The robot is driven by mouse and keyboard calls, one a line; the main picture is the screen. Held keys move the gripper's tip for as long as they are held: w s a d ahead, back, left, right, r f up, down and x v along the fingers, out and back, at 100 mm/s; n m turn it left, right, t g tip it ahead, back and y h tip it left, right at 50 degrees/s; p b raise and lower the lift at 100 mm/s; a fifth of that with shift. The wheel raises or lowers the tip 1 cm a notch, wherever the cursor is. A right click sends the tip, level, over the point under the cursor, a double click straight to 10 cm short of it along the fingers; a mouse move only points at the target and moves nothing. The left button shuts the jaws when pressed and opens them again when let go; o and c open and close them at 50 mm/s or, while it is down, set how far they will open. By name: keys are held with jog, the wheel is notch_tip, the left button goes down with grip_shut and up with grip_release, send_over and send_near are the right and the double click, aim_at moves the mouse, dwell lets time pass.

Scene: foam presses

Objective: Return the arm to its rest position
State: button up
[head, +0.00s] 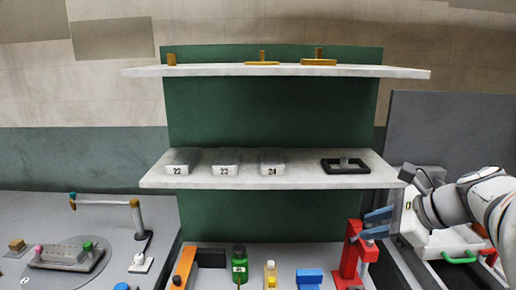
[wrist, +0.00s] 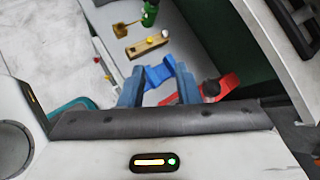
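My arm reaches in from the right edge of the head view, with my gripper (head: 367,224) pointing left. Its two blue fingers are spread apart with nothing between them. The fingers are beside the upright of a red press (head: 350,258); I cannot tell whether they touch it. In the wrist view my gripper (wrist: 158,84) also shows two separated blue fingers. A blue block (wrist: 158,73) appears beyond the fingertips there, and a red part of the press (wrist: 224,84) is to their right.
A shelf board (head: 310,180) holds boxes marked 22, 23, 24 and a black frame (head: 345,166). The counter below carries a green bottle (head: 240,264), a blue block (head: 310,279) and an orange-and-black stand (head: 183,268). A grey machine (head: 440,240) stands below my arm.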

jog(key=s+a+f+n+g+h+b, duration=0.1)
jog(key=s+a+f+n+g+h, duration=0.1)
jog(key=s+f+n, duration=0.4)
jog(key=s+a+f+n+g+h+b, duration=0.1)
jog(key=s+a+f+n+h, duration=0.3)
jog(key=n, duration=1.2)
notch_tip(320, 180, down, 4)
jog(key=s+a, duration=0.3)
jog(key=shift+n+g+h, duration=0.3)
jog(key=shift+g, duration=0.1)
jog(key=shift+d, duration=0.1)
jog(key=shift+o, duration=0.7)
